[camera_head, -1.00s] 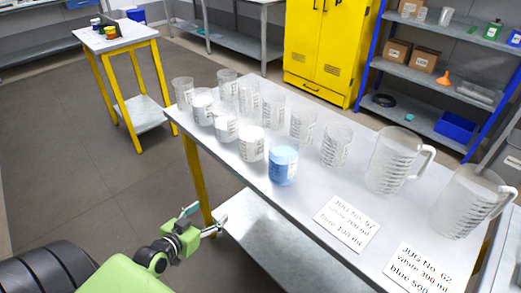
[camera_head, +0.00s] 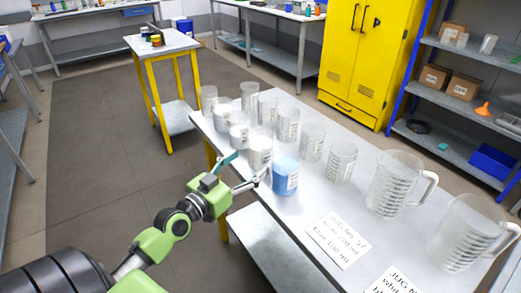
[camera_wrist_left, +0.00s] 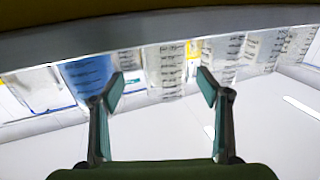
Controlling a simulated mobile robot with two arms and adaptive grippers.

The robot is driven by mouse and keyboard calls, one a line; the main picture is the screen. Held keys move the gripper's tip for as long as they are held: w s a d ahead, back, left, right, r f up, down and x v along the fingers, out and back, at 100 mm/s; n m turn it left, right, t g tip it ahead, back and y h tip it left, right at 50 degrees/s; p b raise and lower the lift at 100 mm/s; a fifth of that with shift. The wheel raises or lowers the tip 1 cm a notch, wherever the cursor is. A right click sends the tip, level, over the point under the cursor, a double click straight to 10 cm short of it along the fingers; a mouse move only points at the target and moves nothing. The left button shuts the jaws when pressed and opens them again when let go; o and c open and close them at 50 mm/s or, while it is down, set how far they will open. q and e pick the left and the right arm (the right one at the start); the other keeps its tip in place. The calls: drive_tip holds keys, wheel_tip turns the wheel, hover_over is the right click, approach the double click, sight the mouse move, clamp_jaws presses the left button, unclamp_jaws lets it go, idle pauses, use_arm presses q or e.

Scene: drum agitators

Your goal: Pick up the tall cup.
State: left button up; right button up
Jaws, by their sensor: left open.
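Several clear graduated cups stand in two rows on the grey table. One near-row cup (camera_head: 285,177) holds blue liquid, and it also shows in the left wrist view (camera_wrist_left: 85,75). Beside it is a near-row cup with white contents (camera_head: 260,152). I cannot tell which cup is meant by the tall cup. My left gripper (camera_head: 250,163) is open and empty at the table's near edge, close to the white and blue cups. In the left wrist view, which looks upside down, a clear marked cup (camera_wrist_left: 165,72) shows beyond and between the open fingers (camera_wrist_left: 160,90).
Two clear jugs with handles (camera_head: 396,185) (camera_head: 466,232) stand at the table's right. Printed cards (camera_head: 338,240) lie in front of them. A yellow cabinet (camera_head: 365,60) and blue-framed shelves (camera_head: 455,100) stand behind. Floor left of the table is free.

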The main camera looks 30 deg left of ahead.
sight(261, 151)
use_arm(q)
drive_tip(key=shift+w+d, duration=0.1)
drive_tip(key=shift+w, duration=1.25)
drive_tip(key=shift+w+p, duration=0.6)
drive_tip(key=shift+w, duration=1.95)
use_arm(e)
drive_tip(key=shift+w+d+r, duration=0.2)
drive_tip(key=shift+d+r, duration=0.3)
drive_tip(key=shift+r, duration=0.25)
use_arm(q)
drive_tip(key=shift+c, duration=0.5)
drive_tip(key=shift+a, duration=0.2)
drive_tip(key=c, duration=1.3)
drive_tip(key=shift+c, duration=0.7)
use_arm(e)
drive_tip(key=shift+a, duration=0.1)
use_arm(q)
drive_tip(key=shift+r, duration=0.2)
use_arm(e)
drive_tip(key=shift+a+r, duration=0.1)
